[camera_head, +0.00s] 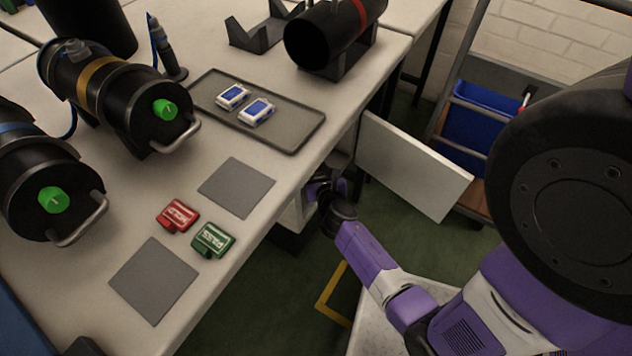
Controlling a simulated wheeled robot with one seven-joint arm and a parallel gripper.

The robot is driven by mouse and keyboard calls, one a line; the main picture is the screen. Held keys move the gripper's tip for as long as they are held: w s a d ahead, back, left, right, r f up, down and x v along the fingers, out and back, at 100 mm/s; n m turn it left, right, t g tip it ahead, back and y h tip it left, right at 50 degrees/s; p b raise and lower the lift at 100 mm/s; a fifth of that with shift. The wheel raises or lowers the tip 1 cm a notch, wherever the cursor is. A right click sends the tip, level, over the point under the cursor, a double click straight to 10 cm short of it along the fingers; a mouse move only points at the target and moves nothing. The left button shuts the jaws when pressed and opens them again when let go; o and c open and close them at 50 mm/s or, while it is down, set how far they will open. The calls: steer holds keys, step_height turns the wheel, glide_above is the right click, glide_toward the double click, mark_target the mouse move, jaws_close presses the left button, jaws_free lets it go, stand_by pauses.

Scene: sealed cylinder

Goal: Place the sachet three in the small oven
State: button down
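Two small white-and-blue packets, one (232,96) at the left and one (257,111) at the right, lie side by side on a grey tray (305,128) on the table. I cannot read which sachet either one is. A white box under the table edge, seemingly the small oven (294,216), has its pale door (415,165) swung open to the right. My gripper (318,189) is at the box's opening, below the table edge. Its fingers are dark and largely hidden, so I cannot tell whether they hold anything.
Another black cylinder (335,30) rests on a stand at the back. Red (177,215) and green (213,240) labelled blocks lie between two grey mats (237,187). A shelf with a blue bin (475,125) stands right.

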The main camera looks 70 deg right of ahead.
step_height(320, 180, down, 5)
steer(key=b, duration=0.3)
steer(key=shift+b, duration=0.35)
steer(key=shift+w+f, duration=0.1)
steer(key=shift+w, duration=0.15)
steer(key=shift+f, duration=0.2)
steer(key=c, duration=0.9)
jaws_free()
steer(key=shift+r, duration=0.15)
